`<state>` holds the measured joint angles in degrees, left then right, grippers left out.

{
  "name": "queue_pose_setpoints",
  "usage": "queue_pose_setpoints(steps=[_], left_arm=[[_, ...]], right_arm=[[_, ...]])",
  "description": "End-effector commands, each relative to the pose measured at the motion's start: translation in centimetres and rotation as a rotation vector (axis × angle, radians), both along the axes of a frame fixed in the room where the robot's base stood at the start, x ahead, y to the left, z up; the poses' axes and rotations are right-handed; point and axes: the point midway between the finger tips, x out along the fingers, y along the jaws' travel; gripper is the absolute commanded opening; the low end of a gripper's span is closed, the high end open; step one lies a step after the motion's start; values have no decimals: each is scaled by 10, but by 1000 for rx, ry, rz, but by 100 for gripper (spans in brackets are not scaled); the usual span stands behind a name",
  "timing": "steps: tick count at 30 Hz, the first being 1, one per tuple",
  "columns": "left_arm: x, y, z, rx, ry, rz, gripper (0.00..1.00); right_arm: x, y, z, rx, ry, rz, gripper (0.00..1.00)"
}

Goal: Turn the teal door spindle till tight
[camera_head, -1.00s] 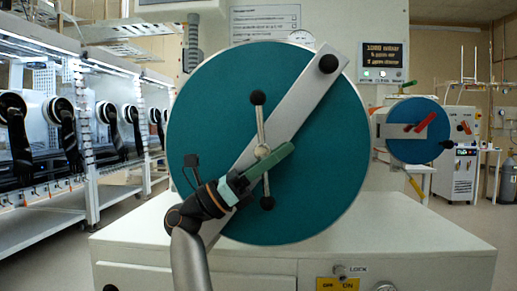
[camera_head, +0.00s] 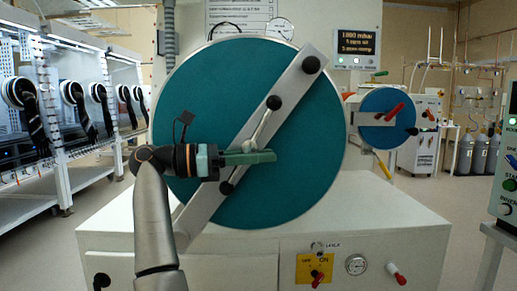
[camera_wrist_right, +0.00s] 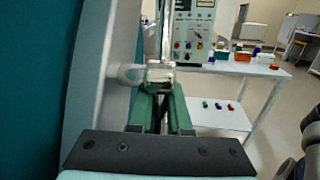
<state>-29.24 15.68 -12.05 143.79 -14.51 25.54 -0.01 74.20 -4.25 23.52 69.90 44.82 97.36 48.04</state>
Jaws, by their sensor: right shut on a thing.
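The large round teal door (camera_head: 300,160) fills the middle of the head view, with a grey diagonal bar (camera_head: 290,85) across it. At its middle is the spindle handle (camera_head: 262,122), a pale metal rod with black ball ends, tilted with its top end to the right. The wrist view shows the fingers (camera_wrist_right: 160,100) closed around the metal handle (camera_wrist_right: 158,73), close beside the door face. My left gripper is out of view.
A smaller blue door (camera_head: 378,128) with a red handle is to the right. A lit display (camera_head: 358,40) hangs above right.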

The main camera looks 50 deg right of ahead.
Motion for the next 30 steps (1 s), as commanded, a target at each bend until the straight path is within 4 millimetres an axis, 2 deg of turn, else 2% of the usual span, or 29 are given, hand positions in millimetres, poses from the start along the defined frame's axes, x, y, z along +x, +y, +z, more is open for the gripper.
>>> queue_pose_setpoints(steps=[17, 18, 21, 30], left_arm=[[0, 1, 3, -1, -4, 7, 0], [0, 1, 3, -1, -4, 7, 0], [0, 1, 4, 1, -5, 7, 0], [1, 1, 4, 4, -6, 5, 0]], right_arm=[[-1, -1, -1, 21, -28, -1, 0], [-1, -1, -1, 21, -28, -1, 19], [-1, -1, -1, 20, -27, 0, 28], [-1, 0, -1, 19, -25, 0, 28]])
